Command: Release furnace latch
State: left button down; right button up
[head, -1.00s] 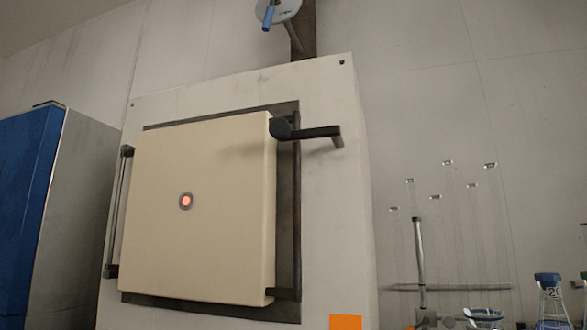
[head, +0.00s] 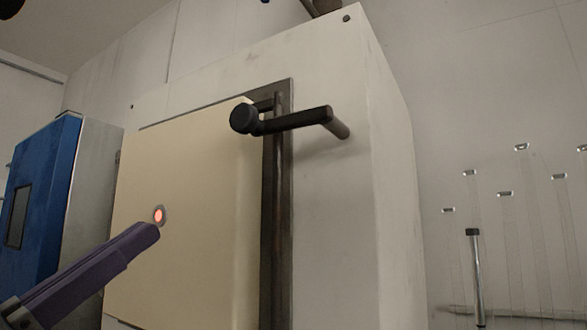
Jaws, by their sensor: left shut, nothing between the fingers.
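The furnace (head: 345,220) is a pale cabinet with a cream door (head: 195,170), which looks shut, and a small glowing red round port. The black latch (head: 292,121) lies roughly level across the door's right edge. Its round knob end (head: 243,119) is over the door, and its other end meets a short post on the furnace front. My left gripper (head: 148,233) is purple, shut and empty. It comes in from the lower left, in front of the door, below the port and well left of and below the latch. My right gripper is not in view.
A dark vertical bar (head: 279,210) runs down the door's right edge below the latch. A blue cabinet (head: 45,200) stands at the left. Glass tubes and a metal rod (head: 476,275) stand at the right. The space around the latch is clear.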

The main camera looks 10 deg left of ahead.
pick_arm(q)
jog(key=shift+s+d+m+h, duration=0.1)
jog(key=shift+d+m+h, duration=0.1)
jog(key=shift+m+h, duration=0.25)
jog(key=shift+r, duration=0.1)
jog(key=p, duration=0.5)
send_near(254, 131)
jog(key=w, duration=0.2)
jog(key=r, duration=0.1)
jog(key=d+r+p, duration=0.1)
jog(key=p, duration=0.1)
jog(key=shift+w+d+r, duration=0.2)
jog(key=shift+w+r, duration=0.15)
jog(key=shift+r, duration=0.05)
